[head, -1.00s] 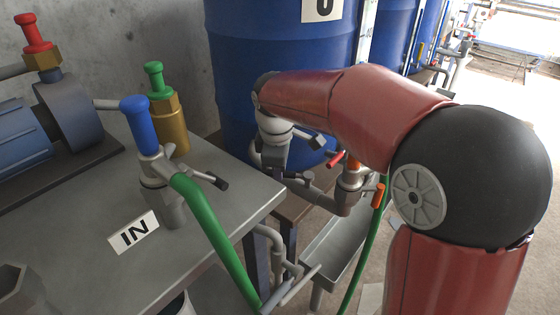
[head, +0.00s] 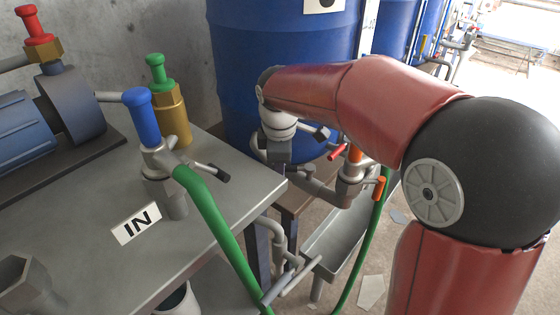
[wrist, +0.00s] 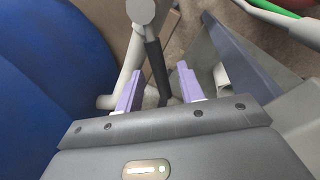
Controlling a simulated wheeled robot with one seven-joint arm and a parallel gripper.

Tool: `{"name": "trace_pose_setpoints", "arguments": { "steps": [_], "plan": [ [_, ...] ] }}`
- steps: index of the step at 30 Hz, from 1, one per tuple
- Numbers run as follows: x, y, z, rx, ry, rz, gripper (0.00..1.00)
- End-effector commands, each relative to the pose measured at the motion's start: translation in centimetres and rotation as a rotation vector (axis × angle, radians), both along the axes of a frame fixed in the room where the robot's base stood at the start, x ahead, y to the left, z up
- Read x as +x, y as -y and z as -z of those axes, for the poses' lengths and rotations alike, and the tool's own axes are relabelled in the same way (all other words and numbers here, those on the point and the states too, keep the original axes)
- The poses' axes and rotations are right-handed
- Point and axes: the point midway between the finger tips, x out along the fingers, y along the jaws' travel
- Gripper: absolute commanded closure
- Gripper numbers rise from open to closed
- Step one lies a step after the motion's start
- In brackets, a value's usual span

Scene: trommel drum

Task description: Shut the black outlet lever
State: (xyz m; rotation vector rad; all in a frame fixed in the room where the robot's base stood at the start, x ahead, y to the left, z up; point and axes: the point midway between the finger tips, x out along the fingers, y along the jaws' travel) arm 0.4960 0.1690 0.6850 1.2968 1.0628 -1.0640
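The black outlet lever (wrist: 156,68) shows in the wrist view, running down from a grey pipe fitting (wrist: 141,10). My gripper (wrist: 161,68) is open, with its two lilac fingers apart on either side of the lever. I cannot tell whether either finger touches it. In the head view my gripper (head: 279,151) is beside the front of the blue drum (head: 235,85), above the grey outlet pipes. Its fingers are hidden there, and I cannot make out the outlet lever with certainty.
A steel table (head: 85,250) with an IN sign (head: 136,223) and a valve with a blue cap (head: 141,118) stands at left. Orange-handled (head: 379,189) and red-handled (head: 337,152) valves and a green hose (head: 362,260) are right of my gripper. A metal trough (head: 340,238) is below.

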Motion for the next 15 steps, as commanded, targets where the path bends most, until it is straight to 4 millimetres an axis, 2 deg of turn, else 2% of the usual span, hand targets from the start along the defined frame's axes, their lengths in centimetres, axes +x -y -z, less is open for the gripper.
{"name": "trace_pose_setpoints", "arguments": {
  "steps": [8, 11, 15],
  "plan": [
    [0.0, 0.0, -0.1, 0.0, 0.0, 0.001, 0.62],
    [-0.1, 0.0, -1.0, 0.0, 0.003, 0.001, 0.62],
    [-0.6, 0.0, -3.3, 0.0, 0.004, 0.001, 0.62]
  ]
}}
